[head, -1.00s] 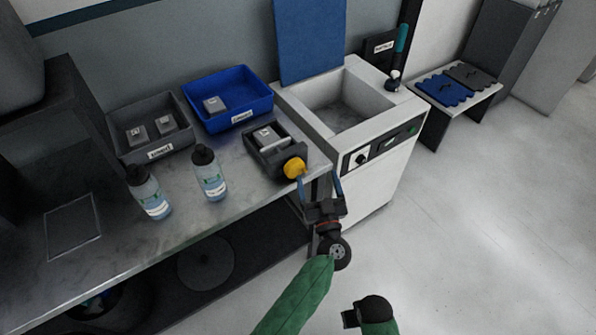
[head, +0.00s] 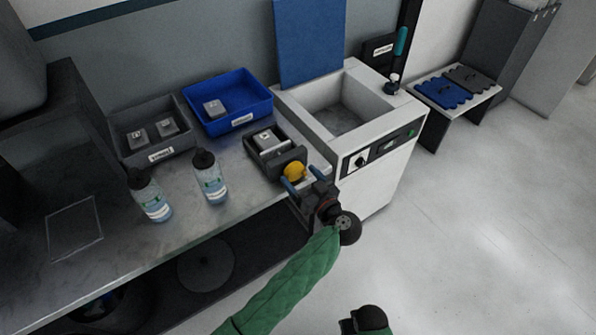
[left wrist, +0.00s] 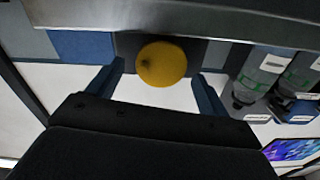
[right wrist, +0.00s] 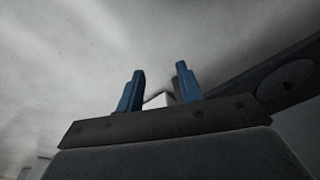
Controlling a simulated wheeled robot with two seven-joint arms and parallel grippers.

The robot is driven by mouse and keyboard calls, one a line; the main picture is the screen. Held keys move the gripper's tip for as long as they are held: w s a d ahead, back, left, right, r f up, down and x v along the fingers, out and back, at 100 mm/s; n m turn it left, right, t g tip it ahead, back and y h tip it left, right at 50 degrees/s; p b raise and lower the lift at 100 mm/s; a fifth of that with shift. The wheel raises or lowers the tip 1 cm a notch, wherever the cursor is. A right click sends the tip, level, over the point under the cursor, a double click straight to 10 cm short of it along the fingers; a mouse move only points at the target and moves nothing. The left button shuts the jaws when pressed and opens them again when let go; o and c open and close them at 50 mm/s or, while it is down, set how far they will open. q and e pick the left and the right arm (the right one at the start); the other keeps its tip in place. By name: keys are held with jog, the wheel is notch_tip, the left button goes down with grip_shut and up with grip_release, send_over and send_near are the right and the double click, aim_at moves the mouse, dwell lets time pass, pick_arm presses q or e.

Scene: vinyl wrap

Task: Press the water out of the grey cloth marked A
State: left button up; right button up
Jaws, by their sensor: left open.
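A grey block-like cloth (head: 266,138) with a pale label sits in a small dark box-shaped press (head: 283,161) near the counter's front edge; its mark is too small to read. A round yellow knob (head: 294,171) is on the press's front. My left gripper (head: 301,179) is open at the knob. In the left wrist view the knob (left wrist: 161,64) lies between the lines of the two blue fingers, with gaps on both sides; I cannot tell how far beyond the tips it is. My right gripper (right wrist: 162,86) is open and empty, away from the counter.
A grey bin (head: 112,150) holds two grey pieces, and a blue bin (head: 262,95) holds one. Two bottles (head: 150,197) (head: 210,178) stand left of the press. A sink unit (head: 392,150) stands to the right. The floor at right is clear.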

pick_arm(q)
jog(key=shift+x, duration=1)
pick_arm(e)
jog(key=shift+s+d+f, duration=0.15)
jog(key=shift+f, duration=0.85)
pick_arm(q)
jog(key=c, duration=1)
jog(key=shift+n+p, duration=0.3)
jog(key=shift+p, duration=0.05)
jog(key=n+p, duration=0.1)
jog(key=n, duration=0.2)
jog(key=shift+s, duration=0.1)
jog(key=shift+a+n, duration=0.1)
jog(key=shift+n, duration=0.9)
pick_arm(e)
notch_tip(320, 180, down, 7)
jog(key=s+d, duration=0.1)
jog(key=s, duration=0.1)
jog(key=shift+r, duration=0.15)
jog(key=shift+d, duration=0.1)
pick_arm(q)
jog(key=o, duration=1)
pick_arm(e)
jog(key=shift+s, duration=0.1)
